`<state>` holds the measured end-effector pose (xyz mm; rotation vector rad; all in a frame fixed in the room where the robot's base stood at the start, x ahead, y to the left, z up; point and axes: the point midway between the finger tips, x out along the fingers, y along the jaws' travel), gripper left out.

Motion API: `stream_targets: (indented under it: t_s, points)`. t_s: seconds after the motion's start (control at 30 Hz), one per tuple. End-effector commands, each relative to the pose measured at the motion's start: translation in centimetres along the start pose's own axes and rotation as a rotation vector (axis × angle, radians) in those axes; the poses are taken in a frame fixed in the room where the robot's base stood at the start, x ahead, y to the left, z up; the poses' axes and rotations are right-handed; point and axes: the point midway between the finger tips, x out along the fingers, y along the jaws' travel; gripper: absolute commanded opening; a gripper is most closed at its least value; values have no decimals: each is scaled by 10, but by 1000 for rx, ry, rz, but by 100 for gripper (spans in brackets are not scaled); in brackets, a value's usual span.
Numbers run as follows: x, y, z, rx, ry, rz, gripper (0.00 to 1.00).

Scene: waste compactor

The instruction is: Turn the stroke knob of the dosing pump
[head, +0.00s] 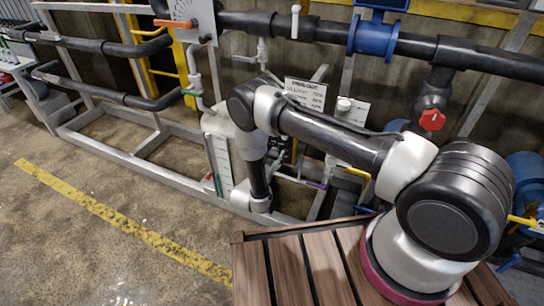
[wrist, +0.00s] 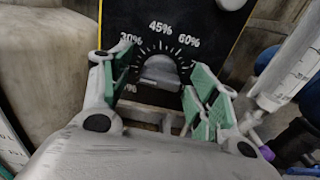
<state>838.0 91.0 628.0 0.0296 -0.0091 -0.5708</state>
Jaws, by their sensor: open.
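The stroke knob (wrist: 160,72) is a grey, rounded knob in the middle of a black dial plate (wrist: 190,18) in the wrist view. White tick marks and percent figures, among them 30%, 45% and 60%, ring its upper side. My gripper (wrist: 157,82) is open, with one green-padded finger on each side of the knob. The knob shows between the fingers; I cannot tell whether either pad touches it. The lower part of the dial is hidden by my gripper. In the head view my arm hides the knob and fingers.
A clear graduated tube (wrist: 291,68) stands close at right in the wrist view. In the head view, dark pipes (head: 480,58), a red valve knob (head: 432,120) and a metal frame (head: 110,148) surround my arm. The floor at left is open beyond a yellow line (head: 110,217).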

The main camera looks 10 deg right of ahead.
Motion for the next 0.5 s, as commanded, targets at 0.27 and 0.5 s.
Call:
stream_targets:
  t_s: [0.27,0.5]
  points:
    - [1,0,0,0,0,0,55]
    - [1,0,0,0,0,0,15]
